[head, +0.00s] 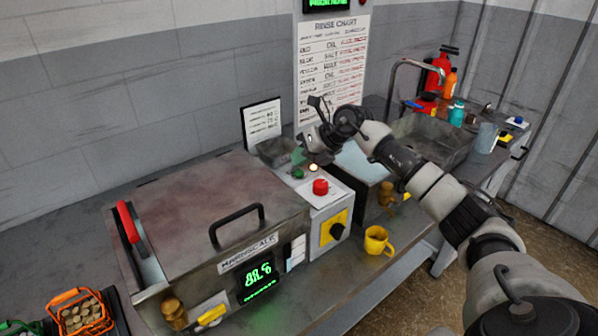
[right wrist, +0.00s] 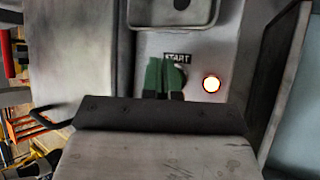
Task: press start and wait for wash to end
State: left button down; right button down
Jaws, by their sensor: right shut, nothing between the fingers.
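The washer (head: 215,205) is a steel box with its lid down and a black handle on top. Its green display (head: 258,276) is lit; I cannot read it surely. The control panel (head: 325,197) carries a green start button (head: 298,173), a glowing lamp (head: 313,167) and a red mushroom button (head: 320,187). My right gripper (head: 300,156) is shut and empty above the start button. In the right wrist view its green fingertips (right wrist: 165,76) hide the spot below the START label (right wrist: 178,57); I cannot tell whether they touch it. The lamp (right wrist: 212,84) glows beside them. My left gripper is out of view.
A yellow mug (head: 377,241) stands near the bench's front edge, right of the panel. An orange basket (head: 80,312) of parts is at the lower left. A sink (head: 432,140) and bottles are at the back right. A rinse chart (head: 331,70) hangs on the wall.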

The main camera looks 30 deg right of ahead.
aim_at(301, 171)
jog(key=shift+r+p, duration=1.8)
jog(key=shift+r, duration=0.75)
jog(key=shift+s+f, duration=0.1)
